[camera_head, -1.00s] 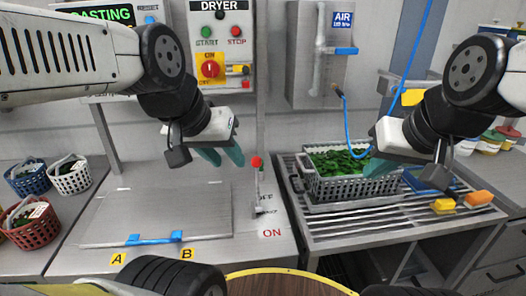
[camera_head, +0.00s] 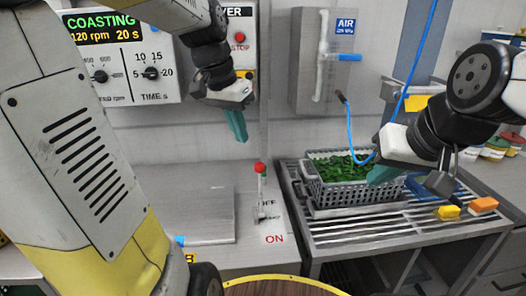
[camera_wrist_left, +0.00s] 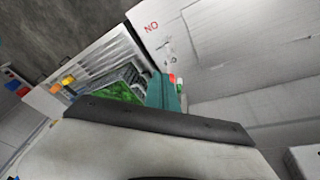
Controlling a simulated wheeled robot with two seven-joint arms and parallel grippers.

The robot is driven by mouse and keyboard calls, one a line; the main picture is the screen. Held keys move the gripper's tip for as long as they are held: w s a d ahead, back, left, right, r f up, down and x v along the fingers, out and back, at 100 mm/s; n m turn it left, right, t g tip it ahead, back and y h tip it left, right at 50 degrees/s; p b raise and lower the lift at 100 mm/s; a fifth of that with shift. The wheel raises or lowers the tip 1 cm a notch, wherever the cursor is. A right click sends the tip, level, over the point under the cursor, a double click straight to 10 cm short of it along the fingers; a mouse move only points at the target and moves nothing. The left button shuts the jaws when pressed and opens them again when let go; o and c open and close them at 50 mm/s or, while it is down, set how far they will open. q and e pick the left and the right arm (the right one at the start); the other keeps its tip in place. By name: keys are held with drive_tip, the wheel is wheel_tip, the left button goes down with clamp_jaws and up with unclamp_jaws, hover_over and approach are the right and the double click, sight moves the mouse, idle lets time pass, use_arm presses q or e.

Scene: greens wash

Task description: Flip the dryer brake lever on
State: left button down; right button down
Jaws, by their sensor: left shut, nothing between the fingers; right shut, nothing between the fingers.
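The brake lever (camera_head: 261,185) has a red knob and stands upright on the counter, with an OFF label beside it and a red ON label (camera_head: 274,239) nearer the front. My left gripper (camera_head: 237,127), teal fingers shut and empty, hangs above and behind the lever, slightly left of it in the head view, apart from it. In the left wrist view the red knob (camera_wrist_left: 172,78) shows just beyond the teal fingertips (camera_wrist_left: 166,90). My right gripper (camera_head: 382,172) is shut and empty, beside the greens basket at right.
A grey basket of greens (camera_head: 358,190) stands on a slatted drain rack (camera_head: 400,221). Yellow and orange blocks (camera_head: 482,204) lie to its right. The dryer display (camera_head: 100,20) reads COASTING, 120 rpm, 20 s. A blue hose (camera_head: 349,130) hangs by the AIR panel.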

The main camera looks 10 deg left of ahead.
use_arm(q)
drive_tip(key=w+a+f+m+g+h, duration=0.1)
drive_tip(key=w+a+f+m+h, duration=0.1)
drive_tip(key=w, duration=0.6)
drive_tip(key=w+a+f+m+g+h, duration=0.2)
drive_tip(key=w+a+f+m+h, duration=0.1)
drive_tip(key=w+a+f, duration=0.2)
drive_tip(key=w+f, duration=0.2)
drive_tip(key=w, duration=0.1)
drive_tip(key=shift+a+m+g+h, duration=0.15)
drive_tip(key=shift+m+g+h, duration=0.15)
drive_tip(key=shift+m, duration=0.1)
drive_tip(key=shift+f, duration=0.15)
drive_tip(key=x, duration=0.9)
drive_tip(key=shift+d+f, duration=0.25)
drive_tip(key=shift+f, duration=0.05)
drive_tip(key=shift+s+r, duration=0.1)
drive_tip(key=shift+s, duration=0.05)
